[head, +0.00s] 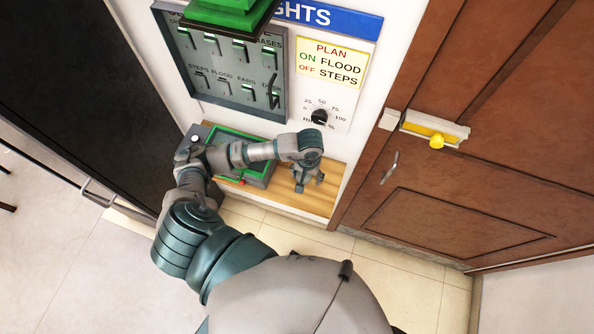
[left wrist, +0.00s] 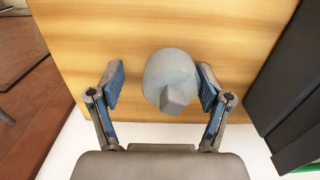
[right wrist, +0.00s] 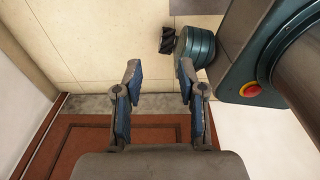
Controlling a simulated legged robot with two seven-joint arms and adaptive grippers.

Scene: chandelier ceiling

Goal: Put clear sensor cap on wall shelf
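The sensor cap (left wrist: 170,72), a grey dome with a small block-like knob, is over the wooden shelf (left wrist: 130,40) in the left wrist view. My left gripper (left wrist: 160,85) is open around it, one finger on each side. A gap shows at the left finger; the right finger is very close, and I cannot tell if it touches. In the head view my left gripper (head: 306,178) points down at the wooden shelf (head: 318,200), and the cap cannot be made out there. My right gripper (right wrist: 158,85) is open and empty, above the floor and door.
A dark tray with a green edge (head: 262,172) stands on the shelf, left of my left gripper. Above are a grey switch panel (head: 228,95) and a dial (head: 319,117) on the wall.

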